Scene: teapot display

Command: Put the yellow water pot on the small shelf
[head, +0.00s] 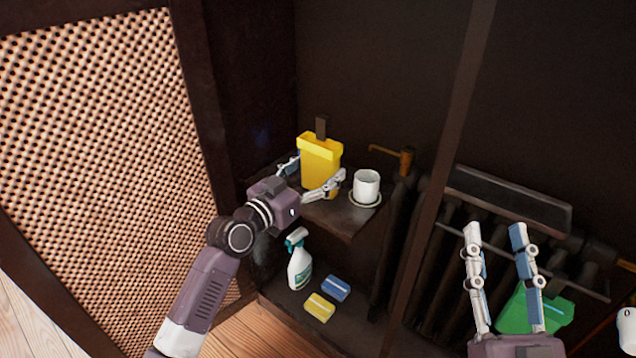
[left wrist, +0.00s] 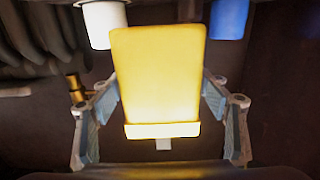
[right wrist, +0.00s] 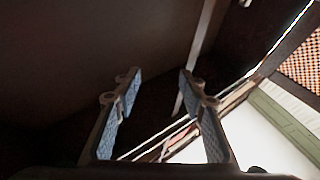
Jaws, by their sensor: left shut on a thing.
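The yellow water pot (head: 320,165) stands upright at the small shelf (head: 338,222), with a dark upright piece behind its top. My left gripper (head: 314,174) is shut on the pot, one finger on each side. In the left wrist view the pot (left wrist: 158,75) fills the space between the fingers of the left gripper (left wrist: 160,92). Whether its base touches the shelf or hangs just above it, I cannot tell. My right gripper (head: 495,232) is open and empty at the right; the right wrist view also shows it empty (right wrist: 157,78).
A white cup (head: 366,185) on a saucer (head: 365,201) stands right of the pot. A spray bottle (head: 299,267), blue sponge (head: 336,288) and yellow sponge (head: 319,308) are below. A radiator (head: 505,205) and green object (head: 530,312) are right. A blue object (left wrist: 228,18) is partly visible.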

